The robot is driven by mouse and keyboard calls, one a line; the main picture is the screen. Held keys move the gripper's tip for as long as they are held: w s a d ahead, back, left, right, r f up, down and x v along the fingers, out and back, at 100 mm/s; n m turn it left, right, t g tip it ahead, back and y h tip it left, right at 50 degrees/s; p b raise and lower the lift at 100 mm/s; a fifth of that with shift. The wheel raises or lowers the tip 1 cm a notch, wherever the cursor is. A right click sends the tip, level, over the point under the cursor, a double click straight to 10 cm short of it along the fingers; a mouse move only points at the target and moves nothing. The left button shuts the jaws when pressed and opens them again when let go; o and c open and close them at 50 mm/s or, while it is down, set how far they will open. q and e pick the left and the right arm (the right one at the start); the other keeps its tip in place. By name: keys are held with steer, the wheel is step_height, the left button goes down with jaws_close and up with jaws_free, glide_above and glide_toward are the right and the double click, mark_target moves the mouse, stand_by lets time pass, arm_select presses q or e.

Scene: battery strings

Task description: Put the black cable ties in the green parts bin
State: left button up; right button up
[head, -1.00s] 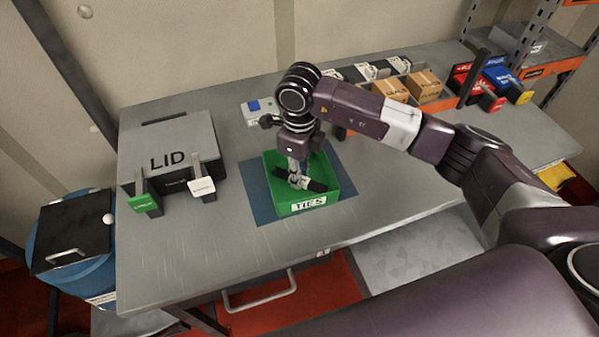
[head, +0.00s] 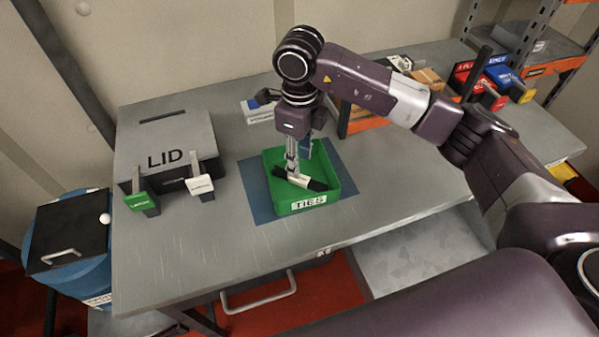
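The black cable ties (head: 317,185), a dark bundle with a pale band around the middle, lie slanted inside the green parts bin (head: 311,209), whose front label reads TIES. The bin stands on a blue mat on the workbench. My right gripper (head: 297,165) points down over the bin, just above and behind the bundle. Its fingers look parted, with the pale band in view in front of them. One end of the bundle is near the fingertips, and any contact there is hard to tell. My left gripper is not in view.
A grey box marked LID (head: 165,150) stands on the left of the workbench (head: 200,260), with green and white tags in front. A blue drum (head: 85,275) stands beside the bench. Red, blue and yellow bins (head: 497,80) sit at the back right. The front of the bench is clear.

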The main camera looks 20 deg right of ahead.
step_height(320, 180, up, 7)
steer(key=b, duration=0.1)
steer(key=shift+f, duration=0.2)
